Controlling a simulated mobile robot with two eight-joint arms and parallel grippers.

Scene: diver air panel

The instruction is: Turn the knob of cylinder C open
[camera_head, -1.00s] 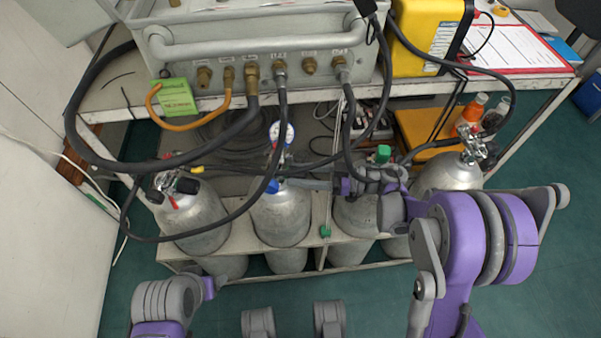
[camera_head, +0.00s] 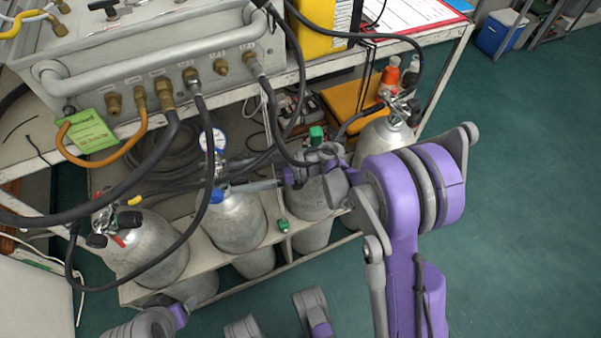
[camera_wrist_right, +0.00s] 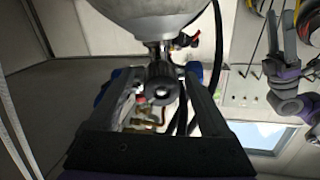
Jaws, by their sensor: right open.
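Several silver cylinders stand in a rack in the head view; I can read no letter, so I cannot tell which is cylinder C. My right gripper (camera_head: 226,189) reaches leftward to the valve of the second cylinder from the left (camera_head: 236,225). In the right wrist view its fingers (camera_wrist_right: 150,84) are open on either side of a dark round knob (camera_wrist_right: 163,86), below that cylinder's body (camera_wrist_right: 160,14). Whether the fingers touch the knob cannot be told. Blue shows at the fingertips.
A pressure gauge (camera_head: 212,140) stands just behind that valve. Black hoses (camera_head: 208,165) hang from the grey panel (camera_head: 150,62) and pass close to the gripper. A green knob (camera_head: 317,134) tops the cylinder to the right (camera_head: 308,198). The leftmost cylinder (camera_head: 145,245) has a black knob (camera_head: 130,218).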

